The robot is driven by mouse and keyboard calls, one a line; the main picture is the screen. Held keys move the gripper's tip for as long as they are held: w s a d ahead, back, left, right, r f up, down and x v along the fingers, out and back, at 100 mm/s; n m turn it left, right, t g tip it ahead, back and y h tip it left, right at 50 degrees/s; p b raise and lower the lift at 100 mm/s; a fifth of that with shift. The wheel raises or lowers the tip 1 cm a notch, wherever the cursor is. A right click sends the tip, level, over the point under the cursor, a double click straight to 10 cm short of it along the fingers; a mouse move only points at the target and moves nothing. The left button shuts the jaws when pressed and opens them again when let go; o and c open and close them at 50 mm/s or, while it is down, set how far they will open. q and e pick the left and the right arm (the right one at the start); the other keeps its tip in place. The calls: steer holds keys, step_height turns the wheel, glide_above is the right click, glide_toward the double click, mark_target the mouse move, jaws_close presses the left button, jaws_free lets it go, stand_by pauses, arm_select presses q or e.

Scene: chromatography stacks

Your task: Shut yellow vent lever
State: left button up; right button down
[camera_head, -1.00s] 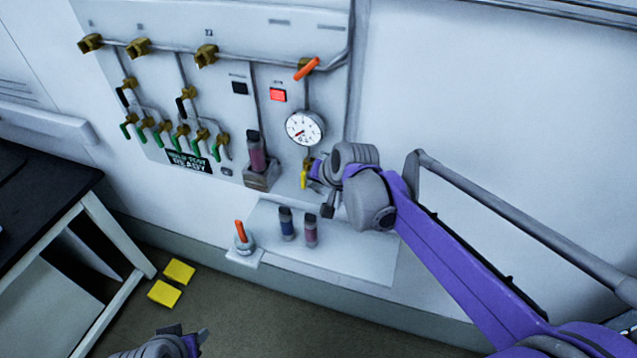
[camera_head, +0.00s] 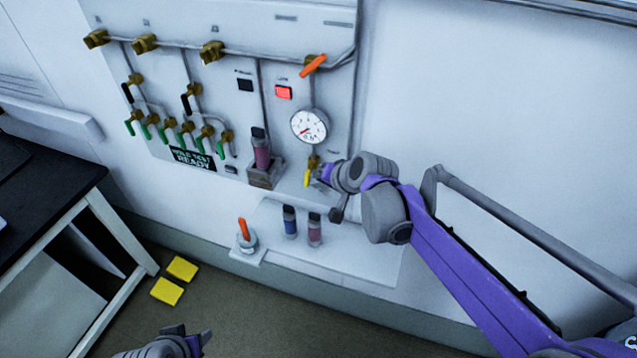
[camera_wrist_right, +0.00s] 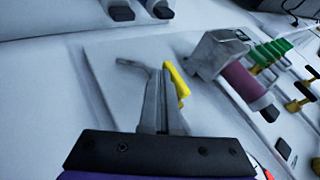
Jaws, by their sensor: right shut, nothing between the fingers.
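The yellow vent lever (camera_head: 307,179) hangs roughly downward from its brass valve, below the round gauge (camera_head: 309,126) on the wall panel. My right gripper (camera_head: 324,174) is just right of it in the head view. In the right wrist view the gripper (camera_wrist_right: 161,72) has its fingers shut together and empty. The yellow lever (camera_wrist_right: 178,82) lies right alongside the fingers there, and I cannot tell whether they touch it. My left gripper (camera_head: 190,337) is at the bottom edge, partly cut off, far from the lever.
A purple-red cartridge (camera_head: 261,149) stands in a holder left of the lever. Below, a white shelf (camera_head: 350,255) carries a blue vial (camera_head: 289,222), a reddish vial (camera_head: 314,230) and an orange-handled valve (camera_head: 244,235). Green-handled valves (camera_head: 186,137) are further left. The wall at right is clear.

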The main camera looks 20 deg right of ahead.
mark_target(305, 185)
steer(key=t+y+b, duration=0.1)
steer(key=t+y, duration=0.1)
steer(key=a+f+m+t+y+b, duration=0.1)
steer(key=t+y+b, duration=0.1)
steer(key=w+f+m+t+y+b, duration=0.1)
steer(key=shift+a+f+t+y, duration=0.1)
steer(key=shift+a+t+y, duration=0.1)
steer(key=shift+t+y, duration=0.2)
steer(key=shift+w+a+m+t+y+b, duration=0.1)
steer(key=shift+a+m+t+y+b, duration=0.25)
steer(key=shift+t+b, duration=0.3)
steer(key=shift+w+a, duration=0.1)
steer(key=shift+w, duration=0.05)
arm_select(q)
step_height(305, 185, down, 7)
steer(key=s, duration=0.2)
arm_select(e)
steer(key=shift+w+a, duration=0.15)
steer(key=shift+a, duration=0.1)
steer(key=shift+w+a+r, duration=0.1)
steer(key=shift+r, duration=0.1)
